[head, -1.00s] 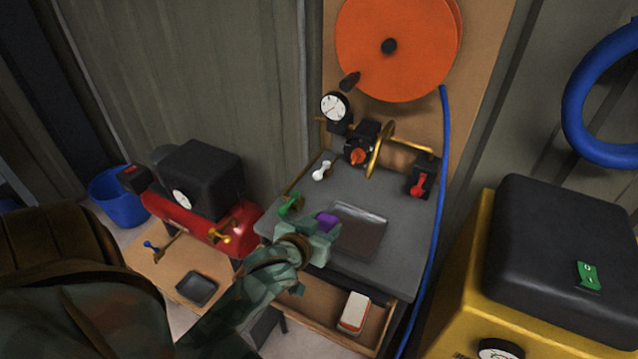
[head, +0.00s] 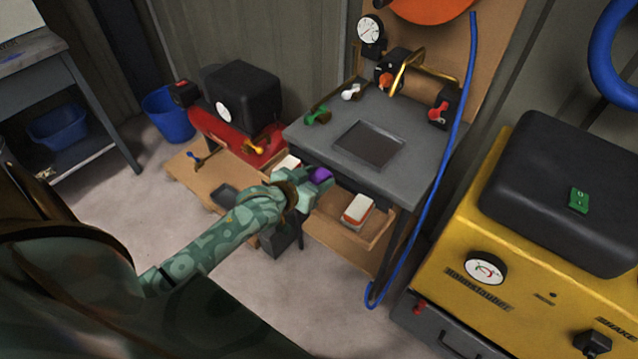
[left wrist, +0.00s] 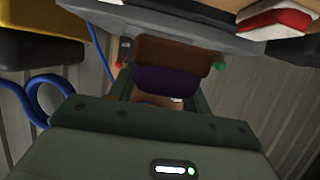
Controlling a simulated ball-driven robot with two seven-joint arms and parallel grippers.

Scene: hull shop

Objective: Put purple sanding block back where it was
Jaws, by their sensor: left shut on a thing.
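My left gripper (head: 312,186) is shut on the purple sanding block (head: 321,176) at the front left edge of the grey workbench (head: 400,165). In the left wrist view the block (left wrist: 166,82) sits between the fingers (left wrist: 162,92), its purple part next to a brown part. Below the benchtop is an open wooden drawer or shelf (head: 338,232). A white and red block (head: 357,211) lies in it. Another pale block (head: 287,163) shows behind my gripper, partly hidden. My right gripper is not in view.
The benchtop holds a dark square tray (head: 369,144), empty, and green (head: 317,115), white (head: 351,91) and red (head: 438,112) valve handles. A blue hose (head: 450,150) hangs down its right side. A red compressor (head: 225,135) stands left, a yellow machine (head: 540,240) right.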

